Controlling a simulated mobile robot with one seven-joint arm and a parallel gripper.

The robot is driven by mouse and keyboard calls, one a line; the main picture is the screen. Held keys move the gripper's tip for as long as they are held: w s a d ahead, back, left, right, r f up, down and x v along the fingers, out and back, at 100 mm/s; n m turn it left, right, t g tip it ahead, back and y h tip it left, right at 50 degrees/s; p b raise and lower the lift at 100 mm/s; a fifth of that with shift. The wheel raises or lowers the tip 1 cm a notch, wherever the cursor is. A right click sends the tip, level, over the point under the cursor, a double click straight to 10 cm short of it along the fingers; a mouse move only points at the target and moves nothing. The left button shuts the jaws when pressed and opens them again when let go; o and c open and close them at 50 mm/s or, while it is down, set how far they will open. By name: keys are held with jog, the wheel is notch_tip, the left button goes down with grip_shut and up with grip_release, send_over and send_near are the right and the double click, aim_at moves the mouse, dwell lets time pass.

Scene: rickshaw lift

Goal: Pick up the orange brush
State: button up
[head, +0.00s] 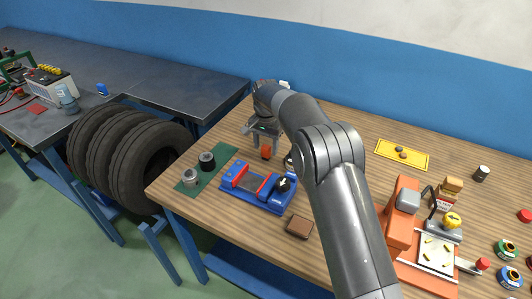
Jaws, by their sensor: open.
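A small orange object (266,152), likely the orange brush, stands on the wooden workbench (225,150) near its far left part. It is too small to make out bristles or a handle. My gripper (264,136) is open and points down just above and behind the orange object. From this view I cannot tell whether the fingers touch it. My arm comes in from the lower right, and covers the middle of the bench.
A blue vise-like fixture (240,181) stands in front of the orange object. A brown block (299,226) lies nearer. A yellow tray (402,154) and an orange machine (400,222) are right of my arm.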

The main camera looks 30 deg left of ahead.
aim_at(266, 146)
notch_tip(266, 146, down, 3)
jog(key=shift+w+f, duration=0.1)
jog(key=c, duration=1.1)
